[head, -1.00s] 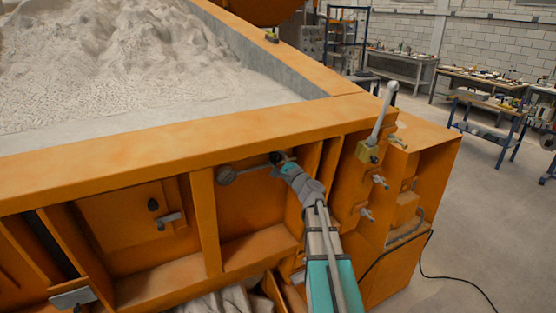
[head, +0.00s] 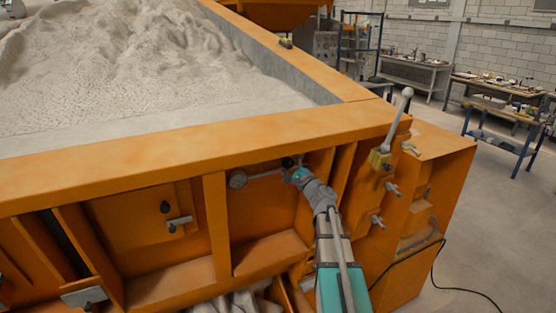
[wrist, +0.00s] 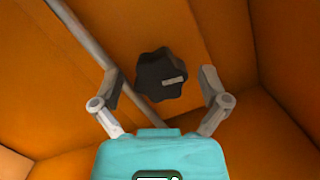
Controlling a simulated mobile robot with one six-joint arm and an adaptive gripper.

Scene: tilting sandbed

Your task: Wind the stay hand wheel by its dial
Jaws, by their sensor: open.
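The dark lobed hand wheel (wrist: 160,75) is on the orange wall, with a short pale grey bar on its face. In the head view the dark wheel (head: 288,162) shows just past my gripper, mostly hidden by it. My gripper (head: 296,170) is open in front of the wheel. In the wrist view the fingers of my gripper (wrist: 161,82) stand apart to the left and right of the wheel, with gaps on both sides. I cannot tell how deep the fingertips reach along it.
A grey rod with a round disc (head: 238,179) lies left of my gripper. Orange ribs (head: 216,225) flank the recess. The sandbed rim (head: 180,150) runs above.

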